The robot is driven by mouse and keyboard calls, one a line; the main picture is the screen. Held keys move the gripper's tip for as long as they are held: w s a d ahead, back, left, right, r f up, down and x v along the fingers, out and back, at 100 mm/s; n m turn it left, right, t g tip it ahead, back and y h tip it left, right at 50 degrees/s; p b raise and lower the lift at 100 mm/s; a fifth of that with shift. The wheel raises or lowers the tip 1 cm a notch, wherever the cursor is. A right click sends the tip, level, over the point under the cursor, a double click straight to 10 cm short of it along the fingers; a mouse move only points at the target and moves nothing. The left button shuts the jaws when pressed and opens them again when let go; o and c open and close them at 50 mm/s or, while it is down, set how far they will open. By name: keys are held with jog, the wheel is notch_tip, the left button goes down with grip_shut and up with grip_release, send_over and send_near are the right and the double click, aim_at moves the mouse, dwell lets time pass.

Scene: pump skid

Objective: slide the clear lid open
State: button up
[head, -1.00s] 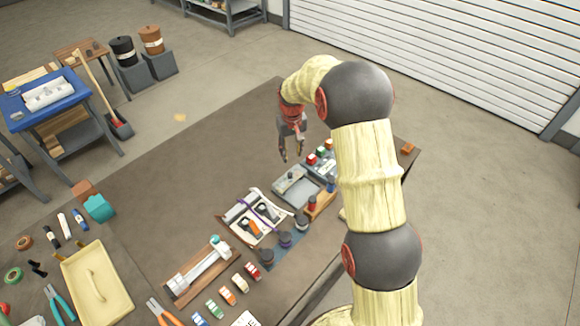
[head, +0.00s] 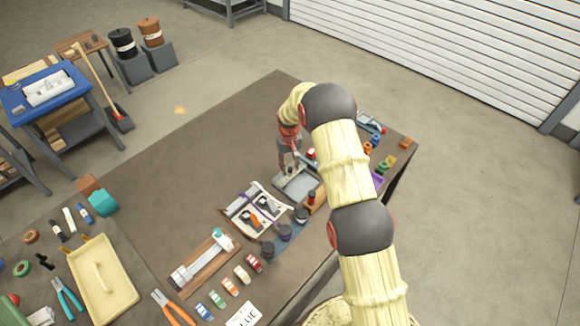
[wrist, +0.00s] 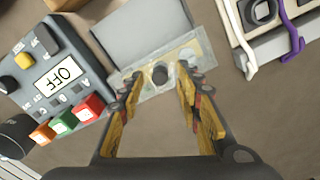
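The clear lid (wrist: 203,50) is a see-through plate with a dark round knob (wrist: 160,75), lying at one end of a flat grey case (wrist: 140,30). My gripper (wrist: 159,82) is open in the wrist view, with one yellow-and-black finger on each side of the knob. I cannot tell if either finger touches it. In the head view my gripper (head: 289,170) is low over the grey case (head: 303,187). My arm hides part of the case and its surroundings there.
A dark box with an OFF display (wrist: 58,85) and coloured buttons stands close left in the wrist view. A white tray with a purple strap (wrist: 291,30) is close right. Small jars (head: 285,233) stand near the table's front edge.

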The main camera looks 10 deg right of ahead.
jog(key=shift+f, duration=0.35)
jog(key=shift+c, duration=0.3)
jog(key=c, duration=0.8)
grip_shut()
